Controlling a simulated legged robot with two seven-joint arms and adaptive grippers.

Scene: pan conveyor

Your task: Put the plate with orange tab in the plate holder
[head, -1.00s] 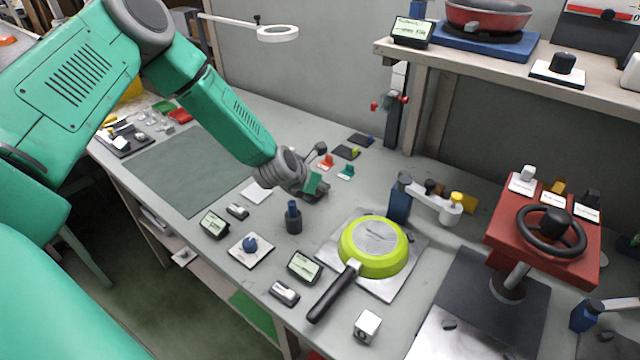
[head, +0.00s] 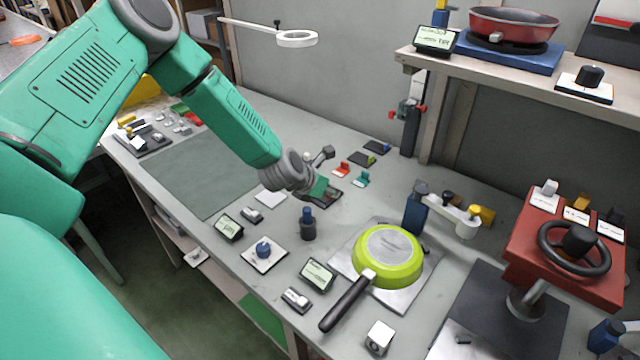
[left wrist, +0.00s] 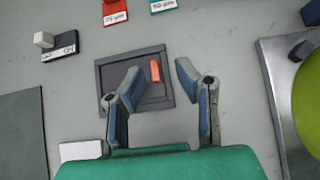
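The orange tab (left wrist: 155,70) stands up inside a dark square frame (left wrist: 103,80) on the bench in the left wrist view. The dark plate surface around the tab lies within the frame's raised border, so plate and plate holder are hard to tell apart. My left gripper (left wrist: 158,67) is open, its two fingers spread on either side of the tab, with nothing visibly gripped. Whether the fingers touch the tab cannot be told. In the head view my left gripper (head: 322,188) is low over the bench and mostly hides the frame. My right gripper is not in view.
Dark plates with a green tab (head: 361,158) and a blue tab (head: 376,147) lie behind. Red (head: 342,169) and teal (head: 361,179) labelled markers stand near. A lime pan (head: 388,256) lies to the right. A green mat (head: 200,170) is clear.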

